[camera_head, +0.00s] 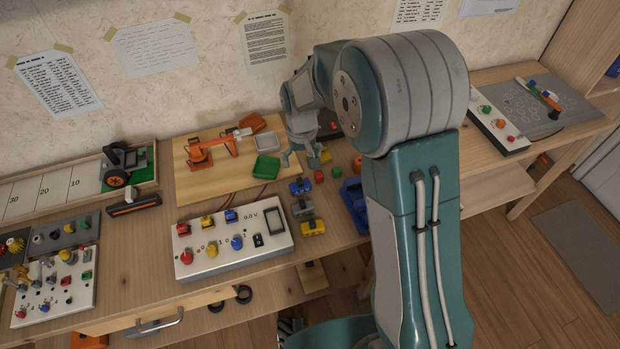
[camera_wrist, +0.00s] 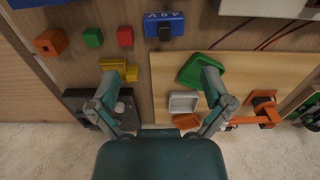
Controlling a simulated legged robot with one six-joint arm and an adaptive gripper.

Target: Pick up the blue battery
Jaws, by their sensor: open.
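The blue battery (camera_wrist: 165,26) is at the top of the wrist view, with a "4.8 V" mark and a dark part at its middle. In the head view the blue battery (camera_head: 300,186) lies on the bench just in front of my gripper (camera_head: 303,157). My gripper (camera_wrist: 160,88) is open, its two fingers spread wide with nothing between them. The battery is beyond the fingertips and apart from them. My arm covers part of the bench to the right in the head view.
A red cube (camera_wrist: 125,36), a green cube (camera_wrist: 93,38) and a yellow block (camera_wrist: 120,68) lie beside the battery. A green tray (camera_head: 266,167) sits on the wooden board near one finger. A control panel (camera_head: 232,240) stands in front; the wall is behind.

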